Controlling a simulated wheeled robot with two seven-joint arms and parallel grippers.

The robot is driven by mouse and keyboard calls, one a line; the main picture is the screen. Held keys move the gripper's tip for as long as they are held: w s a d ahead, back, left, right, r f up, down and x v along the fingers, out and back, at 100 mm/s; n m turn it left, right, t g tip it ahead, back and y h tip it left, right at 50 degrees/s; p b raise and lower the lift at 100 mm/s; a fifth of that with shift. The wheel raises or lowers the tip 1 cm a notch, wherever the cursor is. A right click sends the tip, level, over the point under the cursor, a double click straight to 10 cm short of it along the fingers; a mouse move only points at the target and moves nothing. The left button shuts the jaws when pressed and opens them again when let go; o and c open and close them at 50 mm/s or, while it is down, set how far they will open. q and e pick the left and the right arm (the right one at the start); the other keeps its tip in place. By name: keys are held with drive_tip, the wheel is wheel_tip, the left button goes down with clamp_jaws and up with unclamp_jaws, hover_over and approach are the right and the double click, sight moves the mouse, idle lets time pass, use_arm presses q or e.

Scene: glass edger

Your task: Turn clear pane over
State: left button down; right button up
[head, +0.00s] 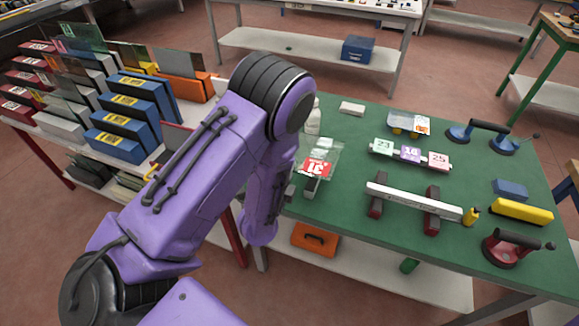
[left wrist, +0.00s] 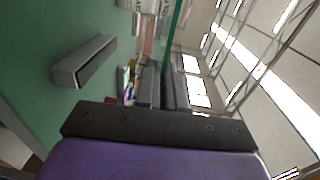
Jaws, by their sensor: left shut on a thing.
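The clear pane (head: 330,150) stands up off the green table just right of my left arm in the head view, with a red and white label on it. In the left wrist view its thin green edge (left wrist: 174,28) runs up from between the dark fingers. My left gripper (left wrist: 163,85) is shut on the pane; in the head view the purple forearm hides most of it. My right gripper is in neither view.
A grey block (left wrist: 85,62) lies on the table near the gripper. A white bottle (head: 313,118) stands behind the pane. To the right are number blocks (head: 410,154), a white bar (head: 413,201) on two supports, and suction lifters (head: 510,248). Racks of panes (head: 125,110) stand left.

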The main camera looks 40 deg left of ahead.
use_arm(q)
drive_tip(key=shift+s+d+f+b, duration=0.1)
drive_tip(key=shift+s+f+b, duration=0.05)
drive_tip(key=shift+f+b, duration=1.45)
drive_tip(key=shift+s+a+f+b, duration=0.1)
drive_tip(key=shift+s+f+b, duration=0.1)
drive_tip(key=shift+f+b, duration=1.4)
drive_tip(key=shift+s+d+f+b, duration=0.15)
drive_tip(key=shift+f+b, duration=1.05)
drive_tip(key=shift+f, duration=0.8)
drive_tip(key=shift+f+b, duration=0.35)
drive_tip(key=shift+f, duration=0.1)
drive_tip(key=c, duration=1.1)
unclamp_jaws()
drive_tip(key=shift+c, duration=0.2)
drive_tip(key=v, duration=1)
drive_tip(key=shift+s+p, duration=0.3)
drive_tip(key=shift+p, duration=0.1)
